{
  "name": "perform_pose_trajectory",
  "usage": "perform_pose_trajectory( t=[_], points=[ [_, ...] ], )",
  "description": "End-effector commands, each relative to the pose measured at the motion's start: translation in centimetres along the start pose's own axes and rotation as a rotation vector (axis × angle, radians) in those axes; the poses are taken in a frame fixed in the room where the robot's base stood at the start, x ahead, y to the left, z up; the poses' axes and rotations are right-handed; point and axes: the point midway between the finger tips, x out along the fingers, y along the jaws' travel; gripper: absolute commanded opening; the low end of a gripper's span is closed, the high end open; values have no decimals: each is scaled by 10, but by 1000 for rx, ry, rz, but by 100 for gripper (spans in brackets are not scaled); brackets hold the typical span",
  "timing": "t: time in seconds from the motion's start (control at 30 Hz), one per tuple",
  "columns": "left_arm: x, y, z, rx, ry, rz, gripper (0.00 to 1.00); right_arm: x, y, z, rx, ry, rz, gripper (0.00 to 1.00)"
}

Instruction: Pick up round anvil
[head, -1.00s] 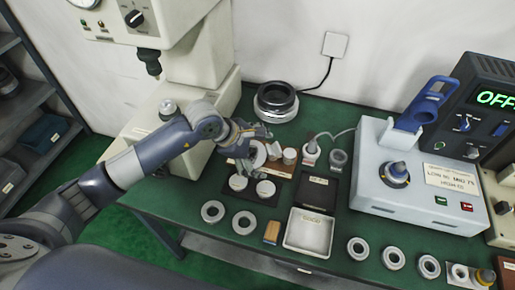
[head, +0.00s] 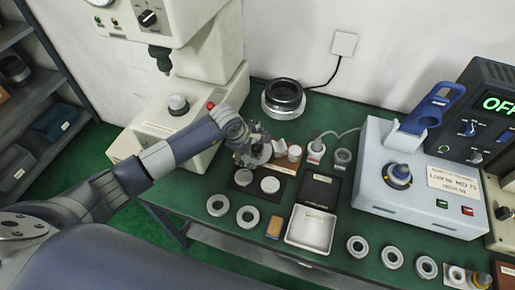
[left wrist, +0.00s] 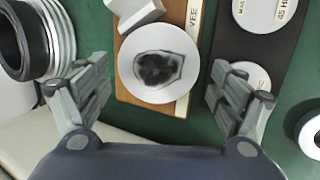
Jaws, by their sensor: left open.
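The round anvil (left wrist: 157,66) is a pale disc with a dark patch on its top. It lies on a wooden board (left wrist: 126,80) with a VEE label in the left wrist view. My left gripper (head: 254,153) is over the board in the head view and largely hides the anvil there. In the left wrist view its two fingers are spread apart, one on each side of the disc, with nothing between them held. A pale vee block (left wrist: 134,12) sits beside the anvil on the board. My right gripper is not in view.
A dark holder (left wrist: 232,44) with labelled pale discs lies beside the board. A large stacked ring (head: 284,98) stands behind. A white tray (head: 311,230), loose bearing rings (head: 247,218) and a grey-blue device (head: 432,190) share the green bench. The press (head: 185,125) stands left.

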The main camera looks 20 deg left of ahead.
Motion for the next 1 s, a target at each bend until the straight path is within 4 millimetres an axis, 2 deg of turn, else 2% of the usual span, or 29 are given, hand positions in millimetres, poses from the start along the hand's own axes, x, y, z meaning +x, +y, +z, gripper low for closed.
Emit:
perform_pose_trajectory(
  t=[0.07,0.3,0.57,0.6,0.8,0.87,1.0],
  points=[
    [6,1,0,-4,-2,-2,87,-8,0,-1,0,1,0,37],
    [28,1,-1,-2,0,0,87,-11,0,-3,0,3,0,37],
    [30,1,-1,-1,-1,2,87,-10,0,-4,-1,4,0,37],
    [30,1,-1,-1,-1,2,85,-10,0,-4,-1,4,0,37],
    [30,1,-1,-1,-1,1,39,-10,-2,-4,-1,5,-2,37],
    [29,3,-1,-1,-3,6,29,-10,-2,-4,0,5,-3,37],
    [29,3,-1,-1,-2,6,29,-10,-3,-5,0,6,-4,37]
  ],
)
